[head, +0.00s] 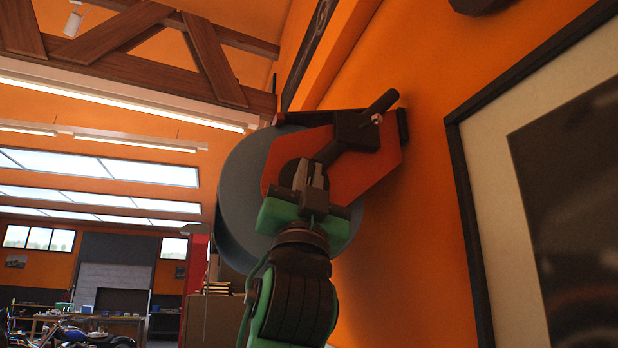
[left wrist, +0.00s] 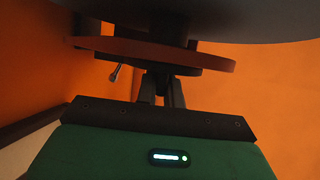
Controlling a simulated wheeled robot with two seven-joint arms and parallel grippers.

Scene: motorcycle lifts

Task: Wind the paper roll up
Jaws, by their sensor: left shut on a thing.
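A large blue-grey paper roll (head: 238,185) hangs on the orange wall in a red-orange bracket (head: 375,165). It also shows as a dark shape across the top of the left wrist view (left wrist: 250,18). A dark crank (head: 352,135) with a rod-like end slants across the bracket's near face. My green left gripper (head: 312,176) reaches up from below, its fingers closed at the crank's lower end, in front of the bracket. In the left wrist view the fingers (left wrist: 162,88) meet dark parts beneath the bracket plate (left wrist: 155,52); the exact grip is hidden. My right gripper is not in view.
A framed picture (head: 480,200) hangs on the wall close at right. Cardboard boxes (head: 212,315) stand beyond the arm. A workbench (head: 90,318) and a motorcycle (head: 85,336) are far off at lower left. Open room lies left of the roll.

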